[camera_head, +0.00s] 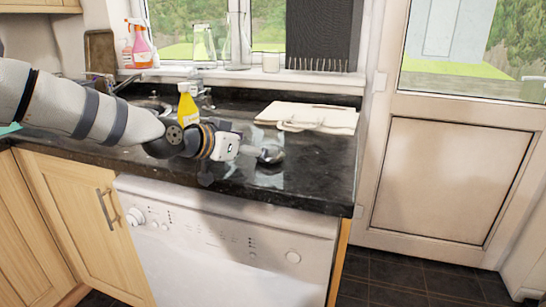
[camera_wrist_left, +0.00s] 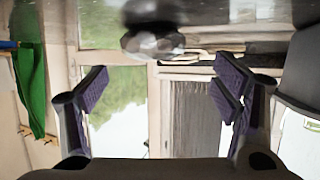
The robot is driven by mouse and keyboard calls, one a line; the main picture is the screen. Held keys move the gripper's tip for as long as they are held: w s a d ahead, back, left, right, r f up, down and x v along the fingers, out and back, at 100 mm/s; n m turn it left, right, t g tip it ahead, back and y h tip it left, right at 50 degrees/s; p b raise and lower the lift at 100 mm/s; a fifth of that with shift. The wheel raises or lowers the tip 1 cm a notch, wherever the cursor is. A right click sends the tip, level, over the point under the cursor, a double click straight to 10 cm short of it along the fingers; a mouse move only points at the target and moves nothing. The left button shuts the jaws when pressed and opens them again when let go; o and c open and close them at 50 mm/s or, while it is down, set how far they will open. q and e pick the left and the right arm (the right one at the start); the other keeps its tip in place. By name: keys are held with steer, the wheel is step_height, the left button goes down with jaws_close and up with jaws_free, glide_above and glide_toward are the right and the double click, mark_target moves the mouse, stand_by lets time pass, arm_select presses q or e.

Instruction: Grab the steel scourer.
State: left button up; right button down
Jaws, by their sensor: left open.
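The steel scourer (camera_head: 270,155) is a small round, shiny grey lump on the dark granite worktop, near its front edge. In the left wrist view, a blurred silvery lump that looks like the scourer (camera_wrist_left: 152,45) shows at the top middle, beyond the fingertips. My left gripper (camera_head: 247,151) is just left of the scourer in the head view. Its two purple-padded fingers (camera_wrist_left: 163,80) are spread wide in the wrist view, with nothing between them. Whether a fingertip touches the scourer cannot be told. My right gripper is not in view.
A yellow bottle (camera_head: 187,106) stands behind my left wrist, near the tap and sink. A pale chopping board (camera_head: 315,117) lies at the back right of the granite worktop (camera_head: 320,170). A pink spray bottle (camera_head: 142,48) and glassware stand on the windowsill. The worktop right of the scourer is clear.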

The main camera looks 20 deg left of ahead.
mark_target(271, 147)
arm_select(q)
steer(key=x, duration=0.4)
steer(key=shift+d+f+b, duration=0.2)
steer(key=shift+d+b, duration=0.2)
steer(key=shift+d, duration=0.05)
steer(key=shift+w+d, duration=0.1)
steer(key=shift+w, duration=0.2)
steer(key=shift+r, duration=0.15)
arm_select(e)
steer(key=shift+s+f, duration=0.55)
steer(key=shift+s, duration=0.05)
arm_select(q)
steer(key=c, duration=1)
steer(key=shift+r, duration=0.15)
